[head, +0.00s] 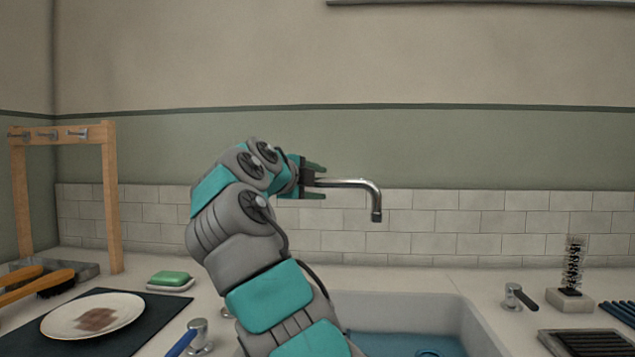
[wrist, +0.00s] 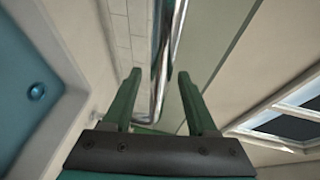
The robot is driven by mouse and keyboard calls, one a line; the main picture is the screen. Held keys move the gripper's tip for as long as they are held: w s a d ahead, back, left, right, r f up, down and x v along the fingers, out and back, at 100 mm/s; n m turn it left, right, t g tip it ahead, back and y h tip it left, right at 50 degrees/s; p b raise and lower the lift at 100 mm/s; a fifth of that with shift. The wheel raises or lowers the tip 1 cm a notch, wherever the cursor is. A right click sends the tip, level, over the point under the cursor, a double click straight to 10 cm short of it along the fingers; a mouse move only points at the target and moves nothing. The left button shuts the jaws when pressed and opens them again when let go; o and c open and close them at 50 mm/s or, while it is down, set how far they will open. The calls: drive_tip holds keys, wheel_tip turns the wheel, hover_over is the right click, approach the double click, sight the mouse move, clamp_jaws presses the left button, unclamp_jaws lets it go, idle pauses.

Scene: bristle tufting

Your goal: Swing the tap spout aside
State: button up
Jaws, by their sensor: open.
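The chrome tap spout (head: 355,183) runs sideways above the sink and bends down at its right end in the head view. My gripper (head: 319,181) is at the left part of the spout, with one finger above it and one below it in that picture. In the wrist view, the spout (wrist: 161,85) passes between the two green fingers of my gripper (wrist: 160,76). The fingers stand apart. I cannot tell whether either touches the metal. My arm hides the tap's base.
The sink basin (head: 468,329) holds blue water below the spout. Tap handles stand left (head: 198,336) and right (head: 513,296). Green soap (head: 170,278), a stained plate (head: 95,316) and a wooden rack (head: 111,200) are left. A bristle brush (head: 573,268) stands right. Air right of the spout is clear.

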drive_tip(key=shift+w, duration=0.1)
drive_tip(key=c, duration=0.9)
drive_tip(key=shift+f, duration=0.1)
clamp_jaws()
idle(0.4)
